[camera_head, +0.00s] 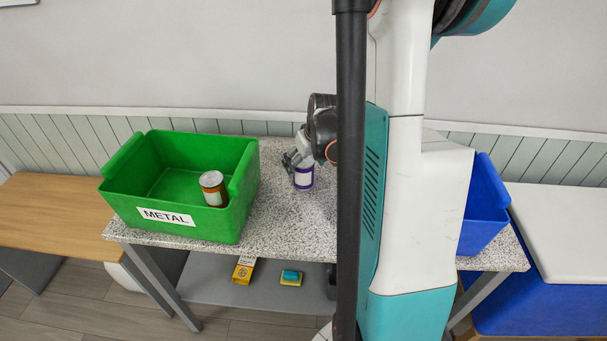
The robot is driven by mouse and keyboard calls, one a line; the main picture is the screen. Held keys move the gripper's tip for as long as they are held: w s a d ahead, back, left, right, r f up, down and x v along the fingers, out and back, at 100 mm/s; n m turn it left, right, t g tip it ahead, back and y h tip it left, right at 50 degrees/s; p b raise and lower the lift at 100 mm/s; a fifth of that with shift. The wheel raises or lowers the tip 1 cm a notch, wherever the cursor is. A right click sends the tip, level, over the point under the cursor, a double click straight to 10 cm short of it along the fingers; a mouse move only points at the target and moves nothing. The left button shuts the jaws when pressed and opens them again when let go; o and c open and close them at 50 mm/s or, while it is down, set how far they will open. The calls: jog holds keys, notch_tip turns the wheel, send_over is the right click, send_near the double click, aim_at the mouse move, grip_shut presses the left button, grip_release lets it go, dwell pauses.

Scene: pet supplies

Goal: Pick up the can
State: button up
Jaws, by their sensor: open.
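A can with an orange-brown and white side and a pale lid (213,188) stands inside the green bin labelled METAL (190,224), near its right wall. A second can, purple and white (304,179), stands upright on the speckled table (270,237). My gripper (297,163) is open at the top of the purple can, with its fingers close around or beside it. I cannot tell whether they touch it. My black column hides part of the table just right of the gripper.
A blue bin (483,212) stands at the table's right end. A yellow box (244,269) and a small blue-and-yellow item (291,277) lie on the lower shelf. A wooden bench (50,218) is at left. The table between the green bin and purple can is clear.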

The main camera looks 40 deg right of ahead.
jog(key=b+x, duration=0.1)
jog(key=x, duration=0.4)
jog(key=shift+w+b, duration=0.1)
jog(key=shift+b, duration=0.3)
jog(key=shift+r, duration=0.1)
jog(key=c, duration=1.1)
